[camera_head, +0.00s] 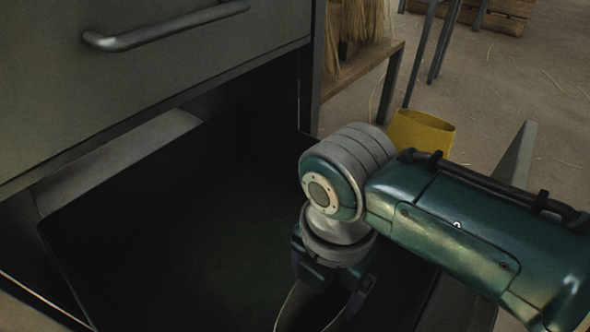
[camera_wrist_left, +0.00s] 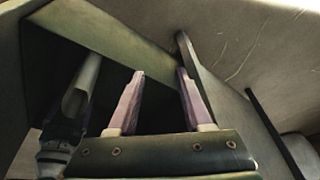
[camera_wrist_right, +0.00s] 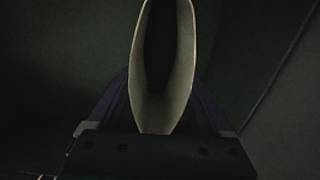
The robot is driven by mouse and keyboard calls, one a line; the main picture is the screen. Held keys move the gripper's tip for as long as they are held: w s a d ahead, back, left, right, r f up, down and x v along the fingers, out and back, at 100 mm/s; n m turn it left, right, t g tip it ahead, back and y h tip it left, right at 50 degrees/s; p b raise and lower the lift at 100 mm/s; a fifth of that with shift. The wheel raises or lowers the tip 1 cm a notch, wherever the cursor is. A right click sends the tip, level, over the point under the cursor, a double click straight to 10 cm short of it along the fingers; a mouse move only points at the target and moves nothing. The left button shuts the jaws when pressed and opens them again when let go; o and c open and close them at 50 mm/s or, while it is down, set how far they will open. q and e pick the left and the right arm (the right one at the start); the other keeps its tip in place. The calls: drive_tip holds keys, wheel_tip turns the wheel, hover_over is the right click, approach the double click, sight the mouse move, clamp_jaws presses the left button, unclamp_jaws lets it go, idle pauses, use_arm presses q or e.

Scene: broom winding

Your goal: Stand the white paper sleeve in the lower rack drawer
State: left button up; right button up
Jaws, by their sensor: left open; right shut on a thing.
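The white paper sleeve (camera_wrist_right: 162,110) is an open-mouthed, flattened tube held between the fingers of my right gripper (camera_wrist_right: 163,105). In the head view only the thin pale rim of the sleeve (camera_head: 286,308) shows at the bottom edge, below my right gripper (camera_head: 328,290). The lower rack drawer (camera_head: 200,225) is pulled out and dark inside; the sleeve and right gripper are over or in it, and the sleeve's lower end is hidden. My left gripper (camera_wrist_left: 160,75) is open and empty; the left wrist view also shows the sleeve (camera_wrist_left: 82,88) at left.
A closed upper drawer (camera_head: 180,75) with a bar handle (camera_head: 165,27) overhangs the back of the open drawer. A yellow container (camera_head: 420,132) stands on the floor beyond my right arm. A wooden shelf (camera_head: 362,66) with straw bundles (camera_head: 352,20) is behind.

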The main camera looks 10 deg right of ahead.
drive_tip(key=shift+f, duration=0.15)
drive_tip(key=o, duration=1.5)
wheel_tip(320, 180, up, 12)
drive_tip(key=p, duration=1)
drive_tip(key=shift+w+r, duration=0.1)
drive_tip(key=shift+r, duration=0.1)
drive_tip(key=shift+r, duration=0.1)
